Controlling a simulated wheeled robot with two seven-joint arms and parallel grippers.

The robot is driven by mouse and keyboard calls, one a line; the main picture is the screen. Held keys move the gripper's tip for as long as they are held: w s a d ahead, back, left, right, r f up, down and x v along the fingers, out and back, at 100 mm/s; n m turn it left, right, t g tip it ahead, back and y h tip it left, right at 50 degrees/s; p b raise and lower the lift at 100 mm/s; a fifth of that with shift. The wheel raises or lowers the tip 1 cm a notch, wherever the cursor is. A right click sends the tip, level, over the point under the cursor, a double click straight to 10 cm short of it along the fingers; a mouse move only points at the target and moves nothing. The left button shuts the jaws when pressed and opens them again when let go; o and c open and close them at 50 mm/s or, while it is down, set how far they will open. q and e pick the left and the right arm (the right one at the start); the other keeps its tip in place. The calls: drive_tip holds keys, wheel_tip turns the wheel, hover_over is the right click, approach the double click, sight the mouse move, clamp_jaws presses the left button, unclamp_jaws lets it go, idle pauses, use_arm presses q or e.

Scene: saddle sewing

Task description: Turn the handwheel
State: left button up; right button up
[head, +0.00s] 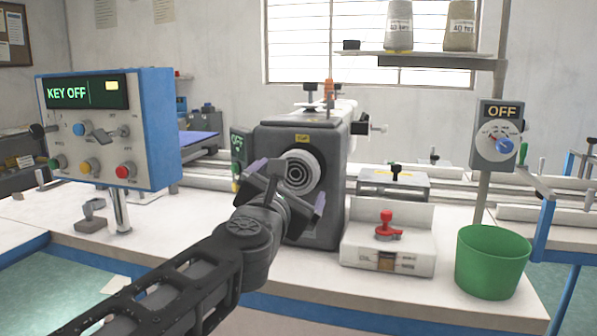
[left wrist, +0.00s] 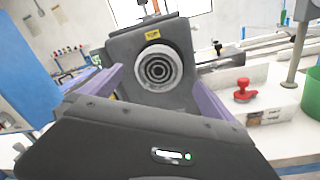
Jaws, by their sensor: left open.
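The handwheel (head: 298,174) is a light grey ribbed round knob with dark concentric rings on the end face of the dark grey sewing machine head (head: 325,150). In the left wrist view the handwheel (left wrist: 158,70) shows almost whole, straight ahead. My left gripper (head: 290,188) is open in front of it, its purple-padded fingers spread to either side. In the left wrist view the fingers (left wrist: 155,98) stand left and right of the wheel, with nothing between them. Whether they touch the wheel I cannot tell. My right gripper is not in view.
A blue control box (head: 150,130) reading KEY OFF stands at the left. A white block with a red knob (head: 388,228) and a green bin (head: 492,262) stand to the right. A grey dial box (head: 499,135) reads OFF. A shelf (head: 415,54) holds two thread cones.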

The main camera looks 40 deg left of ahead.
sight(297, 173)
use_arm(q)
drive_tip(key=b+x, duration=0.1)
drive_tip(key=x, duration=0.7)
drive_tip(key=shift+s, duration=0.1)
drive_tip(key=shift+d, duration=0.1)
drive_tip(key=shift+c, duration=0.4)
drive_tip(key=c, duration=1.2)
